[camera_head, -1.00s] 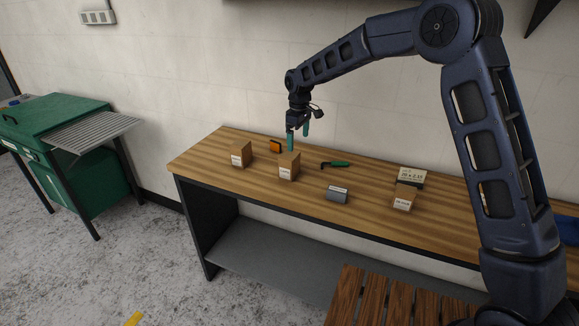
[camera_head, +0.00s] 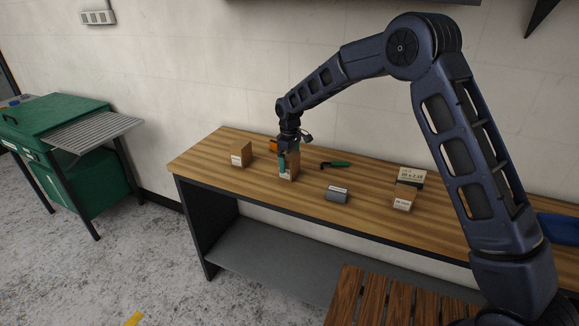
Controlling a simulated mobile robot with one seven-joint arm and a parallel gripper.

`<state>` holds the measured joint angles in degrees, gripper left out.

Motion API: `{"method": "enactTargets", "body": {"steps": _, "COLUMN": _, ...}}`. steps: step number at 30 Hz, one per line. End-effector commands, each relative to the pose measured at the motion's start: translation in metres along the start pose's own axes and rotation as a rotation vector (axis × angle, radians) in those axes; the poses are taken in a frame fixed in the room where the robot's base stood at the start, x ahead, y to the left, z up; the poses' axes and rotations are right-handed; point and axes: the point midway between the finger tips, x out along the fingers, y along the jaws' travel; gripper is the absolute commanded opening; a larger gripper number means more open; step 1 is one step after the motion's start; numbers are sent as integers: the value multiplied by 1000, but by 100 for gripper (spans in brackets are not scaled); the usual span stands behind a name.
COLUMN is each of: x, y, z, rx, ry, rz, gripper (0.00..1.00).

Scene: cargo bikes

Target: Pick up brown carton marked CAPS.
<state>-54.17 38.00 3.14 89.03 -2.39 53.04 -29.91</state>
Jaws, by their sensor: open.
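Three small brown cartons with white labels are on the wooden workbench: a left one (camera_head: 241,154), a middle one (camera_head: 294,168) and a right one (camera_head: 404,197). The labels are too small to read, so I cannot tell which says CAPS. My gripper (camera_head: 287,161) is open and lowered at the middle carton, pointing down. One teal finger shows in front of that carton's left side. The other finger is hidden, and I cannot tell whether the fingers touch the carton.
An orange item (camera_head: 273,146) is partly hidden behind my gripper. A green-handled tool (camera_head: 337,164), a grey box (camera_head: 337,194) and a labelled box (camera_head: 411,177) lie to the right. A blue bin (camera_head: 560,228) is at the far right. The workbench (camera_head: 210,150) has bare room at its left end.

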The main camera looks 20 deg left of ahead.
Motion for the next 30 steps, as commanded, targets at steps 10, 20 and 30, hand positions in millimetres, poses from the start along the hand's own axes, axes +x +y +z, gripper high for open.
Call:
{"method": "enactTargets", "body": {"steps": 10, "x": 36, "y": 0, "z": 0, "rx": 0, "ry": 1, "rz": 1, "gripper": 100}}
{"method": "enactTargets", "body": {"steps": 20, "x": 35, "y": 0, "z": 0, "rx": 0, "ry": 0, "rz": 1, "gripper": 67}}
{"method": "enactTargets", "body": {"steps": 30, "x": 34, "y": 0, "z": 0, "rx": 0, "ry": 1, "rz": 1, "gripper": 47}}
